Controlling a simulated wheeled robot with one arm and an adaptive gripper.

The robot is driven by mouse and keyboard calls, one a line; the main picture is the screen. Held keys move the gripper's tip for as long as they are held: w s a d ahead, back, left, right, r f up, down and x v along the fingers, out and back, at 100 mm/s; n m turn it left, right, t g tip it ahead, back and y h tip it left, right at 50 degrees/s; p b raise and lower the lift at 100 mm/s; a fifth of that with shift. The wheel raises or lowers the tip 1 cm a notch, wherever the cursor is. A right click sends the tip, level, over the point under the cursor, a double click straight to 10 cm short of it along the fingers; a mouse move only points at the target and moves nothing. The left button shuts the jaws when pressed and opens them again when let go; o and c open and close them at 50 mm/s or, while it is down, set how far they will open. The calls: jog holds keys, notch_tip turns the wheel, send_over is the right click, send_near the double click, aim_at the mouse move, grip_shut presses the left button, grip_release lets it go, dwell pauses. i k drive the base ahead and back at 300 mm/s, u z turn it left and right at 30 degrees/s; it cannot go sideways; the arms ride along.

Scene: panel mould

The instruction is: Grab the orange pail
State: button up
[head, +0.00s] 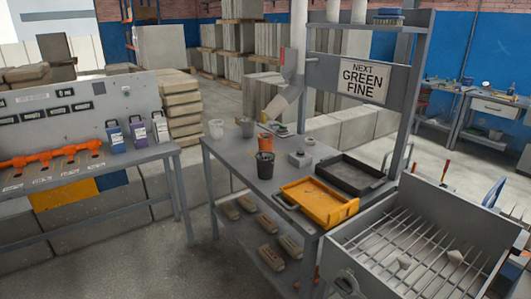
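The orange pail (265,142) stands on the grey workbench (225,160), left of the middle of its top. A dark grey pail (265,165) stands right in front of it and hides its lower part. Only the upper part of the orange pail shows. I cannot make out my gripper in the head view.
A yellow tray (320,203) and a black tray (350,175) lie right. Floor is clear at front left.

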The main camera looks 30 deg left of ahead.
aim_at(266, 145)
jog(key=u, duration=1.9)
jog(key=i, duration=2.4)
jog(key=z, duration=0.85)
jog(key=i, duration=0.75)
jog(key=z, duration=0.1)
